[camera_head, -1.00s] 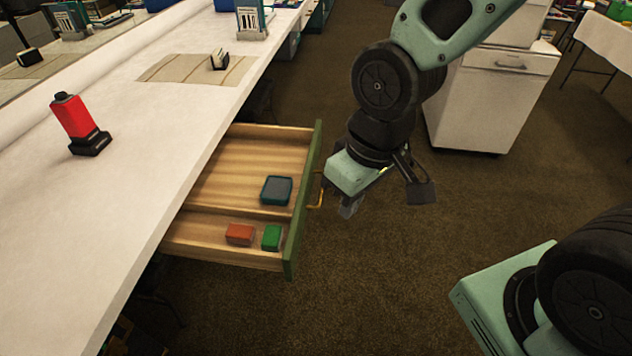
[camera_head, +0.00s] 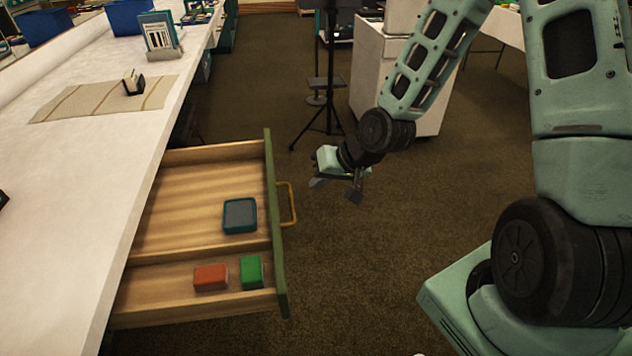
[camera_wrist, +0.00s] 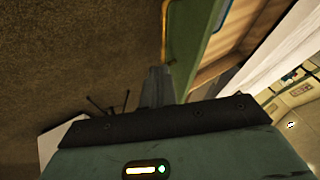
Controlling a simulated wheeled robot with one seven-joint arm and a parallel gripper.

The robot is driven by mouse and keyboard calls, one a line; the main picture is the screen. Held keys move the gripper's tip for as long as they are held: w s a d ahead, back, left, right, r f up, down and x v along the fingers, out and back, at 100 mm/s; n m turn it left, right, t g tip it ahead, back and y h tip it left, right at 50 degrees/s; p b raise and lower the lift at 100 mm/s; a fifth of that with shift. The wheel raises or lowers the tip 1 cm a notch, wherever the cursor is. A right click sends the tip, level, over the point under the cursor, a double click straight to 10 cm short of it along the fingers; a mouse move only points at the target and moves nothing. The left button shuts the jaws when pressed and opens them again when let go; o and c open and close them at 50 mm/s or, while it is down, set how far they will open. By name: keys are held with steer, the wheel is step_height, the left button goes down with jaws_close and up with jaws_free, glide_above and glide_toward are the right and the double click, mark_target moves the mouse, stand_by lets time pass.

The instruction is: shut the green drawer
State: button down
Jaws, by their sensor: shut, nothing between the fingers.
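The green drawer (camera_head: 275,225) stands pulled out from under the white counter. Its green front faces right and carries a brass handle (camera_head: 290,204). In the drawer lie a teal-rimmed grey box (camera_head: 240,216), an orange block (camera_head: 210,277) and a green block (camera_head: 251,272). My gripper (camera_head: 336,186) is shut and empty, in the air to the right of the drawer front, near its far end, and apart from the handle. In the wrist view the green front (camera_wrist: 190,45) and part of the handle (camera_wrist: 164,20) show beyond my fingers (camera_wrist: 157,88).
The white counter (camera_head: 90,205) runs along the left, with a striped mat (camera_head: 95,102) and a small holder (camera_head: 133,82) on it. A black stand (camera_head: 330,115) and a white cabinet (camera_head: 370,75) are behind my gripper. The brown carpet (camera_head: 340,270) right of the drawer is clear.

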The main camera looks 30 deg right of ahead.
steer(key=w+a+f, duration=0.2)
steer(key=w+a+f+b, duration=0.1)
steer(key=w+a+f, duration=0.1)
steer(key=a+f, duration=0.1)
steer(key=shift+w+f, duration=0.15)
steer(key=shift+f, duration=0.1)
steer(key=shift+w+a, duration=0.2)
steer(key=shift+a, duration=0.35)
steer(key=shift+a, duration=0.1)
